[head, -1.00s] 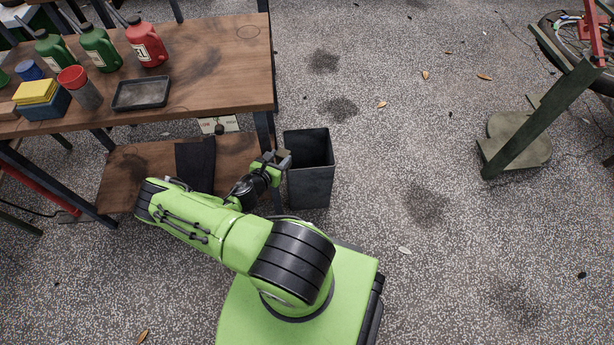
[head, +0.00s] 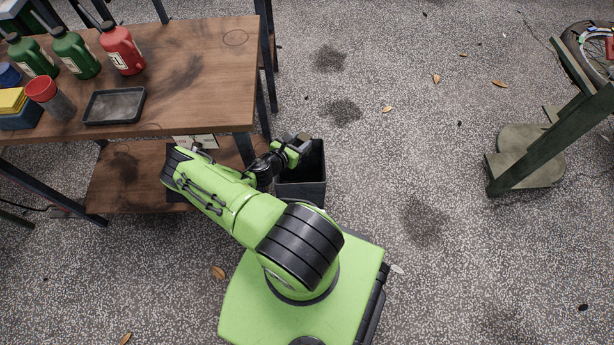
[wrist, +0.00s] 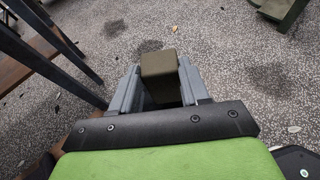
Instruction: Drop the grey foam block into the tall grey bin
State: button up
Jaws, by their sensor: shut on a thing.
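My gripper (head: 300,143) is shut on the grey foam block (wrist: 159,73), which sits between its two grey fingers in the wrist view. In the head view the block (head: 304,137) is a small dark piece at the gripper's tip. The tall grey bin (head: 302,189) stands on the floor beside the workbench's right end. My gripper is over the bin's left and back part of the opening, seen from above. The bin's inside is dark and partly hidden by my arm. I cannot tell the exact height of the block above the rim.
The wooden workbench (head: 200,75) is at left, with green and red jugs (head: 122,50), a black tray (head: 114,105) and a lower shelf (head: 125,178). A dark green stand (head: 555,130) is at far right. Open floor lies between.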

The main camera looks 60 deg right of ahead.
jog(key=shift+d+f, duration=0.15)
jog(key=shift+d, duration=0.1)
notch_tip(320, 180, down, 6)
jog(key=b, duration=0.5)
jog(key=shift+a, duration=0.15)
jog(key=shift+r, duration=0.2)
jog(key=o, duration=1.1)
jog(key=p+v, duration=0.4)
jog(key=v, duration=1.1)
jog(key=shift+a+r+p, duration=0.1)
jog(key=shift+a+p, duration=0.3)
